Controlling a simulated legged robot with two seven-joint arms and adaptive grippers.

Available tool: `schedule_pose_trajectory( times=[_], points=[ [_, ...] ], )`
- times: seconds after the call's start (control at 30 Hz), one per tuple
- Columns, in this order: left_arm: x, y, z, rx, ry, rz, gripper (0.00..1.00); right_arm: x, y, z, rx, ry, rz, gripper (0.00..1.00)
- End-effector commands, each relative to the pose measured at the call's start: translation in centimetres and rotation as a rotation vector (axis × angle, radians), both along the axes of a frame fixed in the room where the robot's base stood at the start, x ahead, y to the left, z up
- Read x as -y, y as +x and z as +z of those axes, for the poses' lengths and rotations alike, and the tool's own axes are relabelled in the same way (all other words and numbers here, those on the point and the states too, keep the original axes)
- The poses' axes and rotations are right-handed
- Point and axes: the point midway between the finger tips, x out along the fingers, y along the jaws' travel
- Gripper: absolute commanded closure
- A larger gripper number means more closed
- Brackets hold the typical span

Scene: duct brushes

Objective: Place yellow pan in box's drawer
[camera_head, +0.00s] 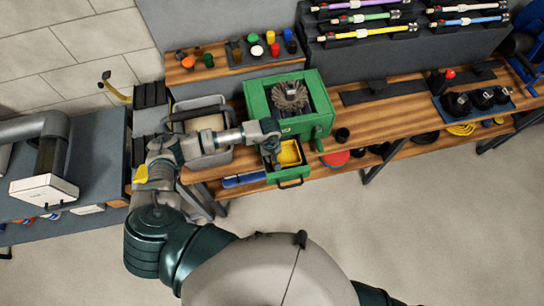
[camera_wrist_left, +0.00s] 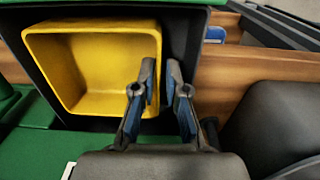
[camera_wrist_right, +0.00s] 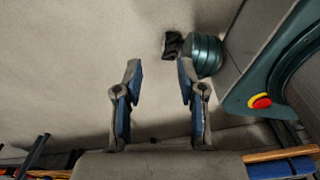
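The yellow pan (camera_head: 290,153) lies inside the pulled-out drawer (camera_head: 290,183) of the green box (camera_head: 318,117). In the left wrist view the pan (camera_wrist_left: 90,65) sits within the dark drawer walls (camera_wrist_left: 185,30). My left gripper (camera_head: 274,143) is over the drawer at the pan's side. In its wrist view the fingertips (camera_wrist_left: 161,70) are partly apart, one on each side of the pan's right wall, with a small gap visible. Whether the tips touch the wall is hard to tell. My right gripper (camera_wrist_right: 159,75) is open and empty above the floor.
A round brush (camera_head: 290,95) sits on top of the green box. A grey bin (camera_head: 205,115) stands left of it on the wooden bench (camera_head: 385,115). A blue item (camera_head: 243,180) lies on the lower shelf beside the drawer. The floor at the front right is clear.

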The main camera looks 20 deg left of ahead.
Motion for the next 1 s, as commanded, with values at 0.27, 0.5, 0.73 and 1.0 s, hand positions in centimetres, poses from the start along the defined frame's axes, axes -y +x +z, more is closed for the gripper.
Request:
schedule_pose_trajectory(
  times=[0.27, 0.5, 0.73, 1.0],
  points=[
    [0.0, 0.0, 0.0, -0.002, 0.002, 0.001, 0.83, -1.3, 0.0, 0.0, 0.0, 0.016, -0.003, 0.6],
    [0.1, -0.1, 0.1, -0.003, 0.006, 0.001, 0.83, -2.4, -0.1, 0.2, -0.001, 0.029, -0.001, 0.6],
    [0.0, 0.1, 2.8, 0.004, 0.003, -0.001, 0.83, -1.2, 0.0, 1.2, 0.0, 0.015, 0.001, 0.6],
    [0.1, 0.1, 9.2, 0.005, 0.002, -0.002, 0.83, -0.5, -0.1, -0.2, 0.0, 0.006, 0.001, 0.6]
  ],
)
